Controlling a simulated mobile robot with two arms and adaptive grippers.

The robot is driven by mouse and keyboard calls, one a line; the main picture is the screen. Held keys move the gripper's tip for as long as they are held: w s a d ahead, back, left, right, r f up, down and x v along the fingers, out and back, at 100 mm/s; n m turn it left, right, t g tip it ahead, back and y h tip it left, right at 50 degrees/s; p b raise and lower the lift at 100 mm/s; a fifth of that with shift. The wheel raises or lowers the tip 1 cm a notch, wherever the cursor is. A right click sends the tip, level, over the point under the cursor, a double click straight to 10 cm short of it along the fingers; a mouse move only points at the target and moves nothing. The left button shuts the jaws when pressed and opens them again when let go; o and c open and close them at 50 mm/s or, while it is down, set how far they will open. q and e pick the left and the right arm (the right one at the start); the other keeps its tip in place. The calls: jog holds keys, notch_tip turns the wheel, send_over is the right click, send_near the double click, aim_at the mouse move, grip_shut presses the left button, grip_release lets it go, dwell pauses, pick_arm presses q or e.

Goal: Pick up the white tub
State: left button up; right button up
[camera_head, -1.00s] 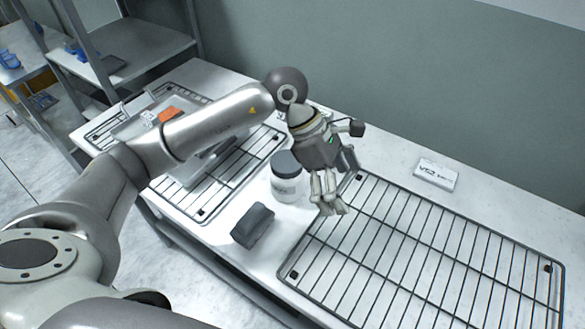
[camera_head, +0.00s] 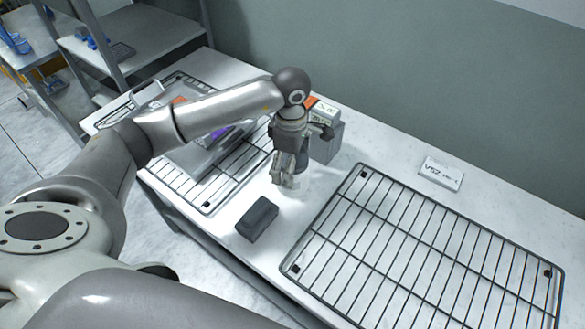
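The white tub (camera_head: 299,186) stands on the white table between the two wire racks. In the earlier frame it shows as a white jar with a dark grey lid. My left gripper (camera_head: 282,180) points down right over it, and its fingers overlap the tub's left and upper part. The gripper hides the lid and most of the body. I cannot tell whether the fingers touch the tub or how wide they are apart. My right gripper is not in view.
A dark grey block (camera_head: 257,219) lies in front of the tub. A grey box (camera_head: 328,146) with labelled packs on top stands close behind. An empty wire rack (camera_head: 420,250) is at right, a white label box (camera_head: 441,174) behind it. Another rack (camera_head: 190,190) is at left.

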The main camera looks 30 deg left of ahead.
pick_arm(q)
jog(key=shift+f, duration=1.5)
jog(key=shift+c, duration=0.5)
jog(key=c, duration=1.4)
jog(key=shift+c, duration=0.2)
